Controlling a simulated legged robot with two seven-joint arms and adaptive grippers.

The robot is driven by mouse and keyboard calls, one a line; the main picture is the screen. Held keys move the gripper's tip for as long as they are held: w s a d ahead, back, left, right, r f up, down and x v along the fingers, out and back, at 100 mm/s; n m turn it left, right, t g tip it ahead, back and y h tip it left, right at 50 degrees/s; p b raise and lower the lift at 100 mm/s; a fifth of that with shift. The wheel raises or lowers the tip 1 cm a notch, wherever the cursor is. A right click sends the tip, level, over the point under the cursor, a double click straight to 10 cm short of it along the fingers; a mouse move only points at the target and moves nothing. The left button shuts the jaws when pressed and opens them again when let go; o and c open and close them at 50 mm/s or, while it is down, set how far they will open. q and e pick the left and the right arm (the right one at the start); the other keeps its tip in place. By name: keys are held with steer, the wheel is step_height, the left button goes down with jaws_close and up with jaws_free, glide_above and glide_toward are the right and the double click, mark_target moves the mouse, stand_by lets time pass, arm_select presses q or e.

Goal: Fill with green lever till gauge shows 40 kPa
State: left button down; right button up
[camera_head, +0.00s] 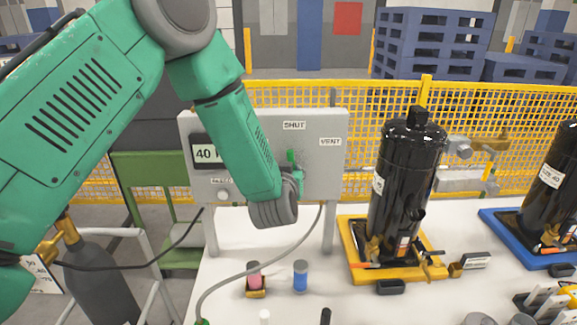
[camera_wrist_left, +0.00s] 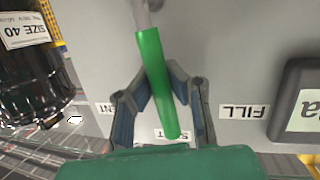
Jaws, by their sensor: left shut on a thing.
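The green lever (camera_head: 291,157) is on the front of a grey panel (camera_head: 323,170) and stands upright below the SHUT label (camera_head: 293,125). In the left wrist view, which is upside down, the lever (camera_wrist_left: 157,80) points at the SHUT label, with VENT and FILL (camera_wrist_left: 243,111) to its sides. My left gripper (camera_wrist_left: 162,103) is shut on the lever, one finger on each side. In the head view my left gripper (camera_head: 295,178) is mostly hidden behind my wrist. The gauge (camera_head: 205,152) at the panel's left reads 40. My right gripper is out of view.
A black compressor (camera_head: 408,175) stands on a yellow tray (camera_head: 354,258) right of the panel, with another on a blue tray (camera_head: 498,228). A hose (camera_head: 268,253) curves over the white table. A pink and a blue small container (camera_head: 300,276) stand in front.

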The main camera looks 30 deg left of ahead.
arm_select(q)
steer(key=shift+w+d+r+m, duration=0.25)
steer(key=shift+r+m, duration=0.05)
steer(key=shift+f, duration=0.1)
steer(key=c, duration=1.5)
jaws_free()
steer(key=shift+s+d, duration=0.1)
steer(key=shift+s, duration=0.05)
steer(key=shift+s+d, duration=0.1)
steer(key=v, duration=1.1)
steer(key=shift+s+d, duration=0.25)
steer(key=shift+s, duration=0.05)
